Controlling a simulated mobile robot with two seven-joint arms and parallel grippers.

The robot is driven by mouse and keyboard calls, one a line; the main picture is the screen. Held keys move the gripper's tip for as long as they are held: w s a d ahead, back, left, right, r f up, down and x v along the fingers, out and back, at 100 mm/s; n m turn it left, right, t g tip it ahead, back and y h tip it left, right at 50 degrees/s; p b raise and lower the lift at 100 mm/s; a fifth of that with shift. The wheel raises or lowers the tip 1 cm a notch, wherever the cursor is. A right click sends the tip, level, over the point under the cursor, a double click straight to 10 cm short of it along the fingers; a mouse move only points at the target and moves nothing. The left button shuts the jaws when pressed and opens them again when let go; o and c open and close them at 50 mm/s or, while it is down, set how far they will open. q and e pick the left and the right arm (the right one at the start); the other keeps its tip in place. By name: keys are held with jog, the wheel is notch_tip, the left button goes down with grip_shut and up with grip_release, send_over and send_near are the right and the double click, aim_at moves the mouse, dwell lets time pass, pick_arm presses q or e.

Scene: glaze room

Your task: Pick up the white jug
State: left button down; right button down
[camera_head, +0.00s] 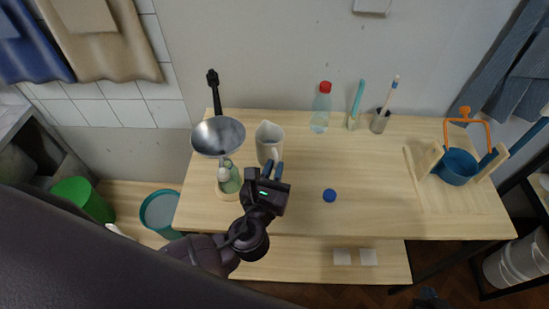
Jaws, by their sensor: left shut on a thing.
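The white jug (268,139) is upright at the left part of the wooden table (375,165), with its handle toward me. My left gripper (272,168) is at the near side of the jug, its two bluish fingers shut on the jug's handle. I cannot tell whether the jug's base touches the table. A dark part at the bottom edge looks like my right gripper (429,297); it is mostly cut off and its fingers are not clear.
A blue cap (329,195) lies on the otherwise clear table middle.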

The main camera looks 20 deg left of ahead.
pick_arm(q)
jog(key=shift+s+d+b, duration=0.15)
jog(key=shift+s+d, duration=0.1)
jog(key=shift+s, duration=0.65)
jog(key=shift+s+d+b, duration=0.1)
jog(key=shift+s+d, duration=0.15)
jog(key=shift+s, duration=0.7)
jog(key=shift+s+d+b, duration=0.15)
jog(key=shift+s+d, duration=0.1)
jog(key=shift+s, duration=0.65)
jog(key=shift+s+d, duration=0.1)
